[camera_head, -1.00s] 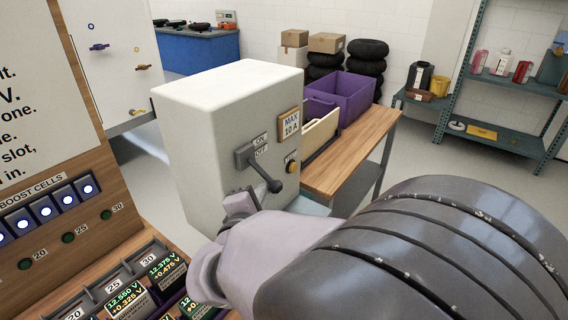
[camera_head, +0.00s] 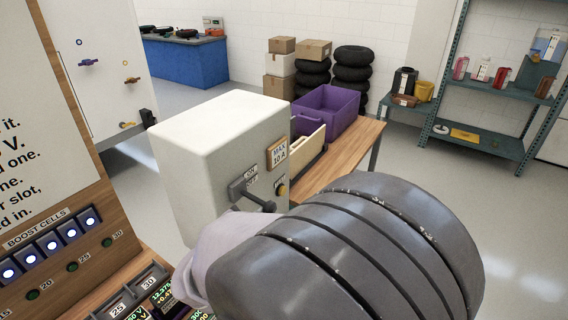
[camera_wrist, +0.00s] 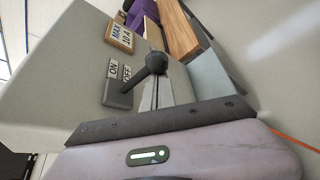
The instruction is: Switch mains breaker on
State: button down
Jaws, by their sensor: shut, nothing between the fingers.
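The mains breaker is a dark lever (camera_head: 258,203) with a round knob on a grey plate marked ON and OFF. It is on the front of a pale grey box (camera_head: 205,150). In the wrist view the lever knob (camera_wrist: 156,62) stands out close to the camera, beside the ON/OFF plate (camera_wrist: 118,85). My gripper (camera_wrist: 163,93) is shut and empty, its narrow fingers just by the knob. Whether they touch it I cannot tell. In the head view my arm hides the fingers. The lever's exact setting is hard to read.
A "MAX 10 A" sign (camera_head: 278,152) and a yellow button (camera_head: 282,188) are right of the lever. A wooden bench with a purple crate (camera_head: 328,112) stands behind the box. A board with boost cells (camera_head: 52,244) is at left. Open floor lies to the right.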

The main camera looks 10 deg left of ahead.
notch_tip(320, 180, up, 3)
jog(key=n+g+h+p, duration=0.1)
jog(key=p, duration=0.4)
jog(key=shift+d+n+p, duration=0.1)
jog(key=shift+n+p, duration=0.3)
jog(key=r+n+h+p, duration=0.1)
jog(key=p, duration=0.3)
jog(key=shift+r+n+g+h, duration=0.15)
jog(key=shift+n+g+h, duration=0.15)
jog(key=shift+g, duration=0.1)
jog(key=shift+r+p, duration=0.15)
jog(key=shift+p, duration=0.5)
jog(key=shift+w+a+r+p, duration=0.1)
jog(key=shift+a+r+p, duration=0.15)
jog(key=shift+a+p, duration=0.05)
jog(key=shift+f, duration=0.1)
jog(key=b, duration=0.2)
send_near(264, 204)
jog(key=s+a+f, duration=0.1)
jog(key=a, duration=0.1)
jog(key=shift+s, duration=0.65)
